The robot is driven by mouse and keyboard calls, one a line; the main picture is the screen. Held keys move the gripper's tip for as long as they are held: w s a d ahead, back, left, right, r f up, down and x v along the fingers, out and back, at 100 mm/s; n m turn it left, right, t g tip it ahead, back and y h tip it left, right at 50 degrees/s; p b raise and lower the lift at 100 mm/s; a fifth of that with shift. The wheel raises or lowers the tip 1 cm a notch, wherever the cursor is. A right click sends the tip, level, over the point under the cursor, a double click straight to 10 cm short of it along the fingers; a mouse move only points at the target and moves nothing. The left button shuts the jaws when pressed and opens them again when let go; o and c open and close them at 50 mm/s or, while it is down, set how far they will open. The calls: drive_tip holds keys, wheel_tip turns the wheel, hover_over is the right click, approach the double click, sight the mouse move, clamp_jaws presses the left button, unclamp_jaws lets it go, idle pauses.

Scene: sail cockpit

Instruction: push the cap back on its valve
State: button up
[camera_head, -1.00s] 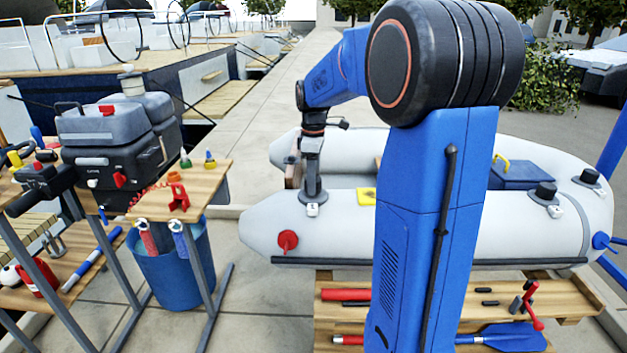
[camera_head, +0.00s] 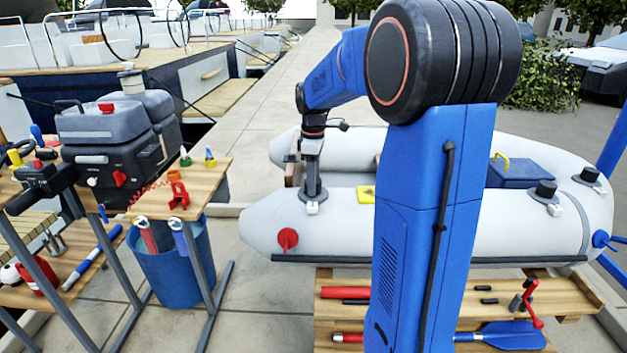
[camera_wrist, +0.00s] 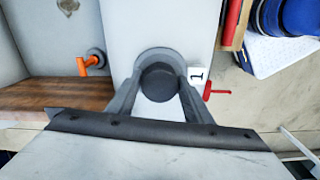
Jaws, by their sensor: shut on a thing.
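My gripper (camera_head: 313,192) points down onto the near tube of the grey inflatable boat (camera_head: 350,222), close to a small white tag (camera_head: 312,208). In the wrist view my gripper (camera_wrist: 160,88) has one finger on each side of a round black cap (camera_wrist: 159,83) and is shut on it. The white tag there (camera_wrist: 197,73) reads 1 and stands just right of the cap. The valve is hidden below the cap and fingers, so I cannot tell whether the cap is seated.
Two other black-capped valves (camera_head: 541,192) (camera_head: 590,176) stand on the tube to the right. A red fitting (camera_head: 287,239) sticks out of the tube's front. A yellow patch (camera_head: 366,195) lies right of my gripper. A workbench with an outboard motor (camera_head: 115,140) stands at left.

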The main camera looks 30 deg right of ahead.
drive_tip(key=o, duration=0.8)
drive_tip(key=shift+c, duration=0.2)
wheel_tip(320, 180, up, 11)
idle(0.8)
idle(0.5)
drive_tip(key=s+a+f+m+t, duration=0.1)
drive_tip(key=s+a+m, duration=0.1)
drive_tip(key=s+a, duration=0.45)
drive_tip(key=s+a+f+m+t, duration=0.1)
drive_tip(key=s+a+m, duration=0.25)
drive_tip(key=s, duration=0.65)
drive_tip(key=s+a+f+m+t, duration=0.1)
drive_tip(key=s+a+f+m, duration=0.1)
drive_tip(key=s, duration=0.5)
drive_tip(key=s+a+f+m+t, duration=0.1)
drive_tip(key=s+a+f+m, duration=0.1)
drive_tip(key=s+a+f, duration=0.2)
wheel_tip(320, 180, down, 3)
drive_tip(key=s, duration=0.2)
drive_tip(key=shift+s+f+t, duration=0.2)
drive_tip(key=shift+s+t, duration=0.15)
drive_tip(key=shift+t, duration=0.05)
